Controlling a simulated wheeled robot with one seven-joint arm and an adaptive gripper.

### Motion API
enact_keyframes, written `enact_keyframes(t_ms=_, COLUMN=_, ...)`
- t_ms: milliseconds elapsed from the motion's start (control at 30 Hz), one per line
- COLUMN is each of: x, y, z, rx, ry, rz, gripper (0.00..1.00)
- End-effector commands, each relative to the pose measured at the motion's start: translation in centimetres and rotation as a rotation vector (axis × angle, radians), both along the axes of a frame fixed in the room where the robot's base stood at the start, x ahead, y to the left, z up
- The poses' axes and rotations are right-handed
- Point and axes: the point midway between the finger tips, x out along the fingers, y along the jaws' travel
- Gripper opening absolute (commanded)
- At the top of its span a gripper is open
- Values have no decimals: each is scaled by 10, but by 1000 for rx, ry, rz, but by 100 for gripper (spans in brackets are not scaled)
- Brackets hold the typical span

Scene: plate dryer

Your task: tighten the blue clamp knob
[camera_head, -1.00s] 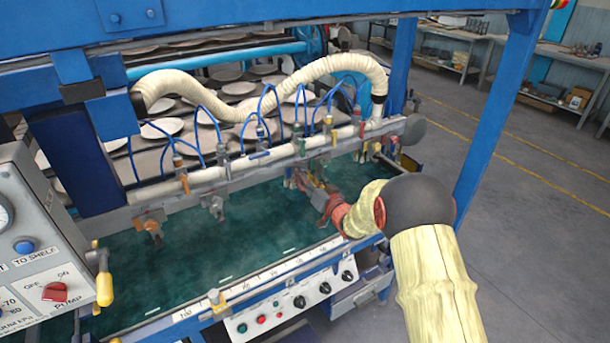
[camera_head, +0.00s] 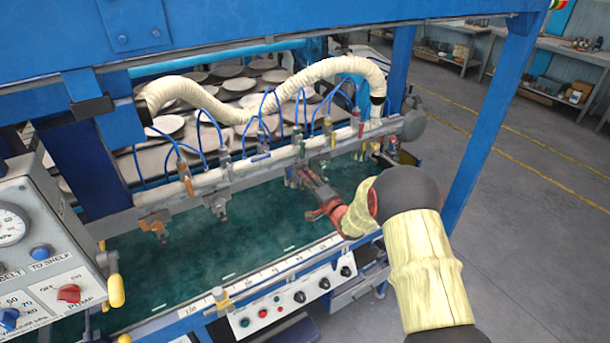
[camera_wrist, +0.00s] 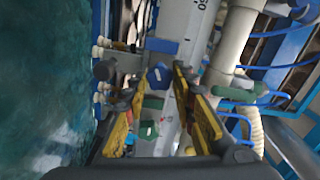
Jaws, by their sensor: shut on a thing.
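My gripper (camera_head: 308,182) reaches in under the pale rail above the green belt, and its tips are hard to make out in the head view. In the wrist view, my gripper (camera_wrist: 160,84) has its yellow-padded fingers on both sides of a small blue knob (camera_wrist: 160,76), the blue clamp knob. The knob sits between the fingertips, and the fingers appear shut on it. A green part (camera_wrist: 153,102) shows just below it in that view. The knob's contact faces are partly hidden by the fingers.
The pale rail (camera_head: 245,166) carries several clamps and thin blue hoses. A cream hose (camera_head: 235,110) arches above it. The green belt (camera_head: 200,265) lies below. A control panel (camera_head: 300,297) runs along the front, and a blue post (camera_head: 490,130) stands at right.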

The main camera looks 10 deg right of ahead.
Motion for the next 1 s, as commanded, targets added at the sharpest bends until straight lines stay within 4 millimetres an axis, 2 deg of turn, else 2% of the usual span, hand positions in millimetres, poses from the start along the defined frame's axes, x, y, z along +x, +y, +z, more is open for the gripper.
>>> enact_keyframes(t_ms=500, x=0, y=-1, z=0, rx=379, ry=125, rz=-2, gripper=1)
enact_keyframes(t_ms=1000, x=0, y=-1, z=-2, rx=490, ry=162, rz=-2, gripper=1)
